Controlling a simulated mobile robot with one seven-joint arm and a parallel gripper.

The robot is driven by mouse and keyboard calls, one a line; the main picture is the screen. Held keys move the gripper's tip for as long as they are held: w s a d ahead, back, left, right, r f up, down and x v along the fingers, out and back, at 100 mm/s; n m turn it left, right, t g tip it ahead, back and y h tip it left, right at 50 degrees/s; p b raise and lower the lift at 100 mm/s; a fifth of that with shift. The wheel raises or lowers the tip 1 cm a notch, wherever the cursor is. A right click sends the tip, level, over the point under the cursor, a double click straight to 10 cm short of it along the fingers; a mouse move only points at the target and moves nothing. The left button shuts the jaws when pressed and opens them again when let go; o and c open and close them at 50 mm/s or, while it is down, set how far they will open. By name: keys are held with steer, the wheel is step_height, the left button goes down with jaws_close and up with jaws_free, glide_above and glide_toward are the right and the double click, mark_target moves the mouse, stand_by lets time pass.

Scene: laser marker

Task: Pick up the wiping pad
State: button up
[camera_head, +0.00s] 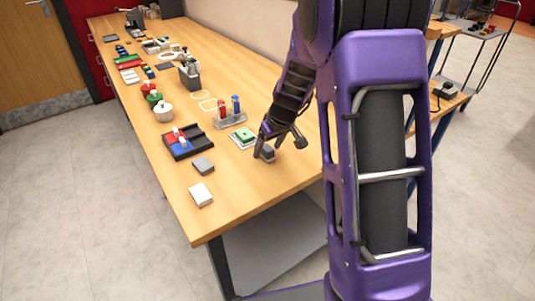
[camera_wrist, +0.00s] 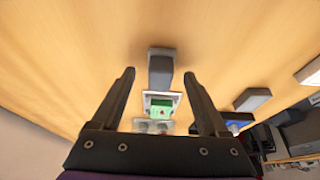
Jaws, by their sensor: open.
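A small dark grey block (camera_head: 268,155), which looks like the wiping pad, stands on the wooden table near its front edge. My gripper (camera_head: 278,145) is open and low over the table at this block. In the wrist view the grey block (camera_wrist: 160,70) shows between the tips of my open gripper (camera_wrist: 160,73), with a gap on each side. I cannot tell how far the tips are above the table. A flatter grey pad (camera_head: 203,165) lies farther left; it also shows in the wrist view (camera_wrist: 252,99).
A green piece on a white plate (camera_head: 245,135) lies close behind the block. A rack with red and blue tubes (camera_head: 230,119), a dark tray (camera_head: 187,142) and a white block (camera_head: 200,194) stand nearby. The table front (camera_head: 235,200) is clear.

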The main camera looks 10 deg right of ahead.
mark_target(268, 148)
steer(key=shift+w+a+f, duration=0.1)
steer(key=shift+w+f, duration=0.1)
steer(key=shift+f, duration=0.25)
jaws_close()
step_height(268, 148, up, 10)
steer(key=shift+r+p, duration=0.1)
steer(key=shift+p, duration=0.65)
